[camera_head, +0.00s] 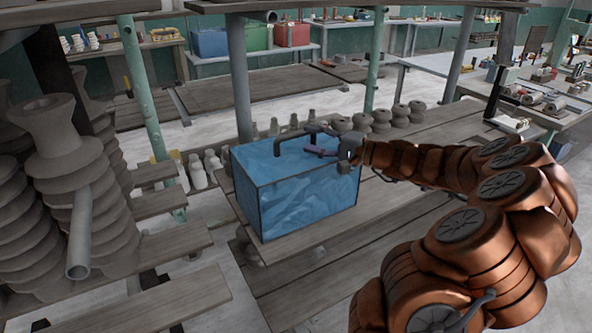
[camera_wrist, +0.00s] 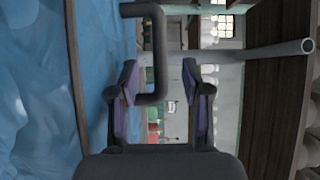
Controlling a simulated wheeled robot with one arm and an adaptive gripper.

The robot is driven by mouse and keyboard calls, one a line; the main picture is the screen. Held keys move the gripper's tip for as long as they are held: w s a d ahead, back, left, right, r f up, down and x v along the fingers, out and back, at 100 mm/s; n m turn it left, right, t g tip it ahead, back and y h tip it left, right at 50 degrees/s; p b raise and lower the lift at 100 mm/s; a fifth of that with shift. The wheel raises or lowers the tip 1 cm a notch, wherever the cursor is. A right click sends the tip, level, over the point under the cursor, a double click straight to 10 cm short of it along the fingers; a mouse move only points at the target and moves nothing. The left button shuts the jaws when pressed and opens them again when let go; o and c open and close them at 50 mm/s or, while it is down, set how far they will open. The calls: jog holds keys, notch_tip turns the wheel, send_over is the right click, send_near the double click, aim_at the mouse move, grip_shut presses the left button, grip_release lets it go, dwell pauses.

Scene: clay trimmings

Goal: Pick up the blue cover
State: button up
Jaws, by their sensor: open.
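The blue cover (camera_head: 307,203) is box-shaped with dark edges and rests on a wooden plank shelf in the middle of the head view. In the wrist view its blue surface (camera_wrist: 50,90) fills the left side. A dark bent bar, like a handle (camera_head: 283,143), rises at its top; it also shows in the wrist view (camera_wrist: 159,50). My gripper (camera_head: 318,140) is over the top of the cover, reaching in from the right. Its fingers (camera_wrist: 160,82) are open, with part of the dark bar seen between them; I cannot tell whether they touch it.
Stacked grey ribbed clay pieces (camera_head: 65,165) stand at the left with a grey tube (camera_head: 80,232). A shelf post (camera_head: 239,80) rises just behind the cover. Small clay pieces (camera_head: 381,121) line the shelf's back edge. Bare planks (camera_head: 330,265) lie in front.

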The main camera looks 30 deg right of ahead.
aim_at(300, 136)
jog(key=p+x, duration=0.1)
jog(key=x, duration=0.4)
jog(key=shift+w, duration=0.1)
grip_shut()
dwell(0.3)
dwell(0.4)
